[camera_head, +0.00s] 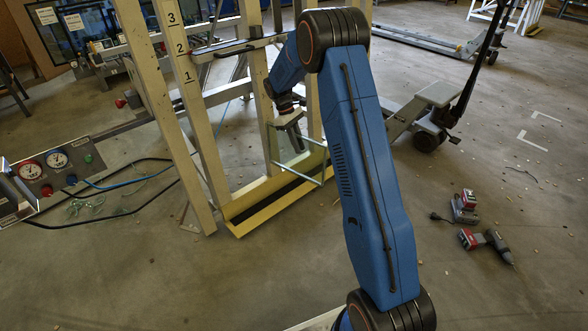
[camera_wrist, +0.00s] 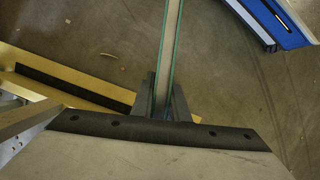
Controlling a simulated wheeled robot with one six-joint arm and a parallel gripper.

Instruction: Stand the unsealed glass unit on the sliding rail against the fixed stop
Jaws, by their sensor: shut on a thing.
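The glass unit (camera_head: 303,161) shows in the head view as a clear pane with pale green edges. My gripper (camera_head: 297,146) is shut on its upper edge and holds it upright. In the wrist view the unit (camera_wrist: 171,50) is seen edge-on, two green glass edges with a pale strip between, clamped between the dark jaws (camera_wrist: 165,105). The yellow sliding rail (camera_head: 245,224) with a black strip runs low along the frame; it also shows in the wrist view (camera_wrist: 100,94). The unit overlaps the rail's right part in the head view; I cannot tell whether they touch. I cannot make out the fixed stop.
Cream frame uprights (camera_head: 205,120) with numbers stand left of my gripper. A gauge panel (camera_head: 48,172) with hoses is at the left. A pallet truck (camera_head: 425,110) stands behind my arm; cordless tools (camera_head: 485,240) lie at right. Much of the right floor is clear.

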